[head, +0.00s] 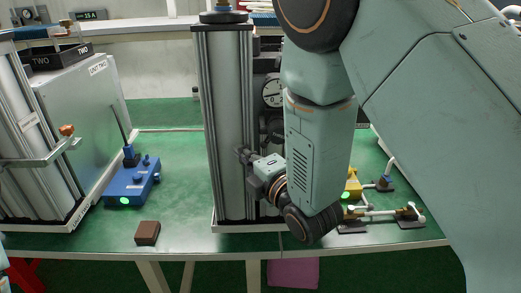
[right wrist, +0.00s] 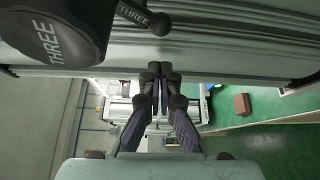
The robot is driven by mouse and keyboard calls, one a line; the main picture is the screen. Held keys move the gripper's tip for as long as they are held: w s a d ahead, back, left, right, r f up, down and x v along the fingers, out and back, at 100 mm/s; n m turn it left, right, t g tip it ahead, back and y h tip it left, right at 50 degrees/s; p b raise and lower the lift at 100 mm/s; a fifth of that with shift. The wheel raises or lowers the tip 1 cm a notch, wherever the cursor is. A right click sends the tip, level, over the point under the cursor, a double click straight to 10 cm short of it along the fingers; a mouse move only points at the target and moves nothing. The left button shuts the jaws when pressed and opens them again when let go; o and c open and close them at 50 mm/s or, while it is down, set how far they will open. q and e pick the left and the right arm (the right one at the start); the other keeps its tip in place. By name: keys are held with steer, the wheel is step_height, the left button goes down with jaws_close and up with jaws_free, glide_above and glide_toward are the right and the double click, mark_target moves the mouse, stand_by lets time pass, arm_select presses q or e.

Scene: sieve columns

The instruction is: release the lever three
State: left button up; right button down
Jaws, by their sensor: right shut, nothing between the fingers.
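Lever three (right wrist: 138,14), a black handle marked THREE with a round ball end, shows at the top of the right wrist view. A black rounded part (right wrist: 62,32), also marked THREE, is beside it at the upper left. I cannot make out the lever in the head view, where my right arm covers much of the middle. My right gripper (right wrist: 158,72) is shut and empty, apart from the lever in the picture. In the head view the right gripper (head: 245,155) is in front of the grey ribbed column (head: 228,100). My left gripper is not in view.
A round gauge (head: 273,93) sits right of the column. A blue box (head: 132,185) with a green light and a brown block (head: 147,233) are on the green bench at left. Another column unit marked TWO (head: 80,125) stands far left. Yellow and grey fittings (head: 353,186) are at right.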

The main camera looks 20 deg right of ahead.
mark_target(267, 140)
steer(key=d, duration=0.2)
steer(key=shift+s+d+r, duration=0.15)
steer(key=shift+s+d, duration=0.15)
steer(key=shift+s, duration=0.1)
steer(key=shift+d, duration=0.35)
steer(key=shift+w+d, duration=0.1)
steer(key=shift+w, duration=0.05)
steer(key=shift+p, duration=0.35)
